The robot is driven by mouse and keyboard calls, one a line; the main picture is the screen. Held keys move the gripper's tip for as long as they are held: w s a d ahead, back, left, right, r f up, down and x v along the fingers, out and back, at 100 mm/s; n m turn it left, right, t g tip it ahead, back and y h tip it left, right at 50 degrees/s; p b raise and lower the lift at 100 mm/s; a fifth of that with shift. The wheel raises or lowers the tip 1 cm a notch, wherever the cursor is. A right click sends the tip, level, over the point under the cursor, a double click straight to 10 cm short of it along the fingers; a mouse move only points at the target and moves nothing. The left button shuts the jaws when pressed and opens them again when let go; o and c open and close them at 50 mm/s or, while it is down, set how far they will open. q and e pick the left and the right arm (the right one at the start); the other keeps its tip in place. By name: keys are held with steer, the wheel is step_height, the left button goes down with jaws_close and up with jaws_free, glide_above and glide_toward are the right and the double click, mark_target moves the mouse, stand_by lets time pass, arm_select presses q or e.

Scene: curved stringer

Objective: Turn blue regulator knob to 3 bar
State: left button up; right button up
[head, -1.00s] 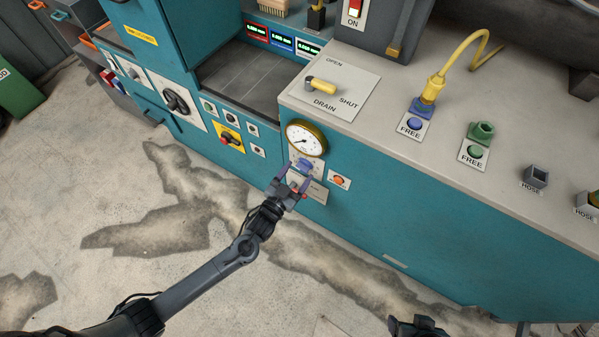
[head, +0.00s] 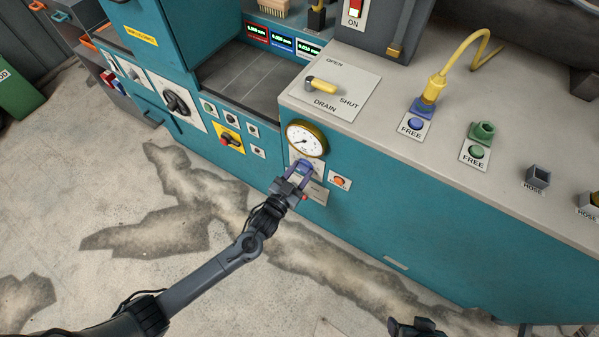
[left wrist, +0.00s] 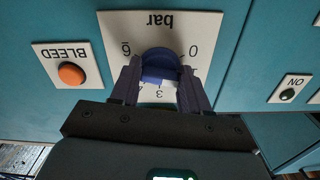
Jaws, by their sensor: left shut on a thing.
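The blue regulator knob (left wrist: 160,66) sits on a white plate (left wrist: 200,24) marked "bar" with 0, 3 and 6, which appears upside down in the left wrist view. My left gripper (left wrist: 160,85) is shut on the knob, with one finger on each side. In the head view my left gripper (head: 298,175) covers most of the knob, below the round brass-rimmed pressure gauge (head: 306,139). The gauge needle is too small to read surely. The knob's pointer mark cannot be made out. Part of my right arm shows at the bottom edge of the head view; its fingertips are not clear.
An orange BLEED button (left wrist: 71,74) is close beside the knob plate; it also shows in the head view (head: 339,181). A yellow drain lever (head: 321,86) lies on the bench top. The floor in front is clear.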

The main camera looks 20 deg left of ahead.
stand_by(0.4)
arm_select(q)
steer(key=m+p, duration=0.4)
steer(key=m, duration=0.2)
steer(key=shift+a+r+m, duration=0.1)
steer(key=shift+m, duration=0.3)
steer(key=m+p, duration=0.2)
steer(key=m, duration=0.2)
steer(key=shift+m, duration=0.3)
steer(key=m+p, duration=0.1)
steer(key=m, duration=0.3)
steer(key=shift+a, duration=0.1)
steer(key=shift+m, duration=0.3)
